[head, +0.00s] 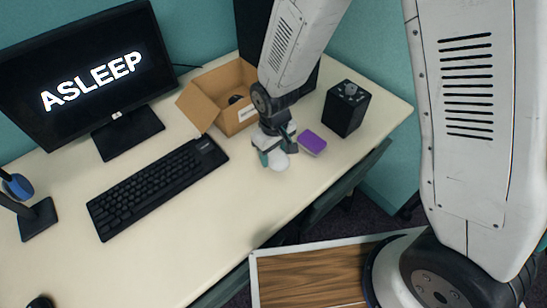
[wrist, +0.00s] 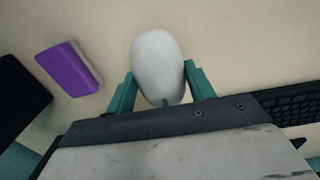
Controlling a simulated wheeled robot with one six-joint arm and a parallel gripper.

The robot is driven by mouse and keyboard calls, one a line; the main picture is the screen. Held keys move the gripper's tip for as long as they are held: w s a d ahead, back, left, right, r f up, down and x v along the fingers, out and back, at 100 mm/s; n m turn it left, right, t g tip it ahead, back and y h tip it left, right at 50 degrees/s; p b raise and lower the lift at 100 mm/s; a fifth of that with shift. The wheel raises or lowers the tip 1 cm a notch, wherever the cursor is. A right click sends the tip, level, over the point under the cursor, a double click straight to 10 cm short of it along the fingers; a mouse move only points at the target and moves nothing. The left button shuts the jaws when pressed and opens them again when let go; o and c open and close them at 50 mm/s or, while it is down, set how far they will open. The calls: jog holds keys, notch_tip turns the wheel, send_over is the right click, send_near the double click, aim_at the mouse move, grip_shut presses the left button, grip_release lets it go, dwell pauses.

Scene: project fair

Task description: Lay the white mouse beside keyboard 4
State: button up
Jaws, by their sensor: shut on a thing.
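The white mouse (wrist: 157,62) is between the two green fingers of my gripper (wrist: 160,90) in the wrist view. My gripper is shut on it. In the head view my gripper (head: 274,150) is over the desk, right of the keyboard, with the white mouse (head: 278,161) at its tip. I cannot tell whether the mouse touches the desk. A black keyboard (head: 155,188) lies on the desk below the monitor, and its end also shows at the right of the wrist view (wrist: 290,104). No number is readable on it.
A purple and white block (head: 312,142) lies just right of my gripper, with a black box (head: 346,108) beyond it. An open cardboard box (head: 232,115) stands behind. A monitor (head: 90,75) reads ASLEEP. The desk (head: 185,260) is clear in front of the keyboard.

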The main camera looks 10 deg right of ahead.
aim_at(275, 159)
jog(key=shift+w+f, duration=0.2)
jog(key=shift+f, duration=1.6)
jog(key=shift+f, duration=0.1)
jog(key=o, duration=1.1)
jog(key=shift+c, duration=0.2)
